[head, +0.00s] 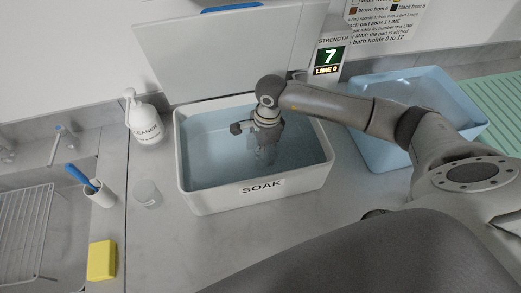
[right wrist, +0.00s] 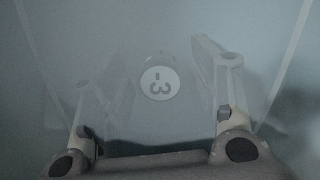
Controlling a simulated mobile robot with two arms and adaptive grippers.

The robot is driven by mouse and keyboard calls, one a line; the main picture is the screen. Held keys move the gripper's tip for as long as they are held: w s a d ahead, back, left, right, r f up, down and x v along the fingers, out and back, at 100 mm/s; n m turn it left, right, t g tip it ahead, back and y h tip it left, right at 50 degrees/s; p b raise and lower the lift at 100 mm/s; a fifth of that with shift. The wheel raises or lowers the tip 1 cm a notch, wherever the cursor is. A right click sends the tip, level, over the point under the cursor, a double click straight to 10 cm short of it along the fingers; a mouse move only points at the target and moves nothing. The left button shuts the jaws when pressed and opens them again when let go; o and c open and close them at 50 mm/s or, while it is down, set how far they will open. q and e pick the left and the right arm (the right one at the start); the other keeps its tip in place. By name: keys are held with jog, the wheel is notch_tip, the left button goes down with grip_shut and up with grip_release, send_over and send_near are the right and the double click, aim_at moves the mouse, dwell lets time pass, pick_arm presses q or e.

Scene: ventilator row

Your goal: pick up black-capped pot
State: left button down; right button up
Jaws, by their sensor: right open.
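I see no pot with a clearly black cap. In the right wrist view a pale round disc marked with a figure like a 3 (right wrist: 160,83) shows between my fingers, dim and bluish. The faint body around it is too unclear to name. My right gripper (right wrist: 148,78) is open, one finger on each side of the disc. In the head view my right gripper (head: 265,157) points down inside the white SOAK tub (head: 262,187), at or in the bluish liquid. Its fingertips and whatever is under them are hard to see. My left gripper is not in view.
A white cleaner bottle (head: 145,120) and a small clear cup (head: 147,194) stand left of the tub. A brush holder (head: 100,194) and a yellow sponge (head: 102,260) lie farther left by the sink. A blue tub (head: 440,92) stands right.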

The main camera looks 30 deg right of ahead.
jog(key=c, duration=1.2)
